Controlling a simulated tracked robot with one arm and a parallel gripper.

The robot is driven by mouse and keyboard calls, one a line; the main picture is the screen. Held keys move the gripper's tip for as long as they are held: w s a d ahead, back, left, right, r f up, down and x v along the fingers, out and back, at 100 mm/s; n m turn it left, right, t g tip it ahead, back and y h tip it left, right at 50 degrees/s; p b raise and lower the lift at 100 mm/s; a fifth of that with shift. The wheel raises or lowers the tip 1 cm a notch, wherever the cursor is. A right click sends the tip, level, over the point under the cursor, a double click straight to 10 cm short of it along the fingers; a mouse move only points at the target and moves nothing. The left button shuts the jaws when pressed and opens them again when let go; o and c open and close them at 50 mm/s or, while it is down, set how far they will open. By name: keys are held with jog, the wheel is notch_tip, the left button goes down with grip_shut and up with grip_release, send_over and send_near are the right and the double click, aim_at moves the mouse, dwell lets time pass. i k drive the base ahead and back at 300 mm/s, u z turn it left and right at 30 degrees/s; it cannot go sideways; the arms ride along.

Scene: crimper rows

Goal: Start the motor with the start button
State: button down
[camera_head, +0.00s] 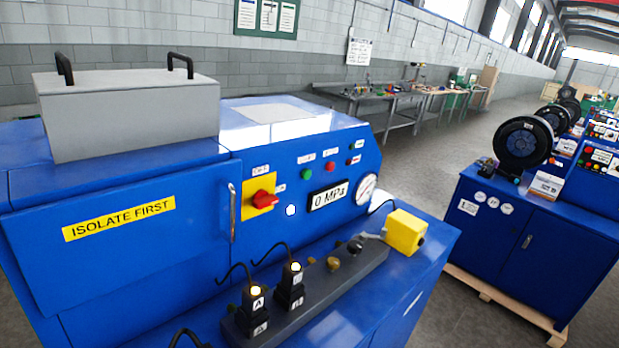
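The blue machine's sloped control panel (290,222) fills the middle of the head view. A green button (307,174) sits on it, with a red button (330,166) to its right. Their labels are too small to read; the green one looks like the start button. A red rotary switch (263,198) on a yellow plate is at the panel's left, with a lit white lamp (291,210) beside it. The display (328,196) reads 0 MPa. A round gauge (366,188) is to its right. No motor is clearly visible. My gripper is not in view.
A valve block (330,285) with two lit, cabled coils stands on the ledge before the panel, near a yellow box (405,231). A handled grey cover (128,115) rises at left. Another blue machine (530,235) stands right, across a clear floor aisle (430,155).

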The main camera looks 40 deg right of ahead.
aim_at(306, 174)
jog(key=u, duration=2.4)
jog(key=k, duration=1.45)
jog(key=z, duration=1.9)
jog(key=i, duration=0.2)
jog(key=z, duration=0.25)
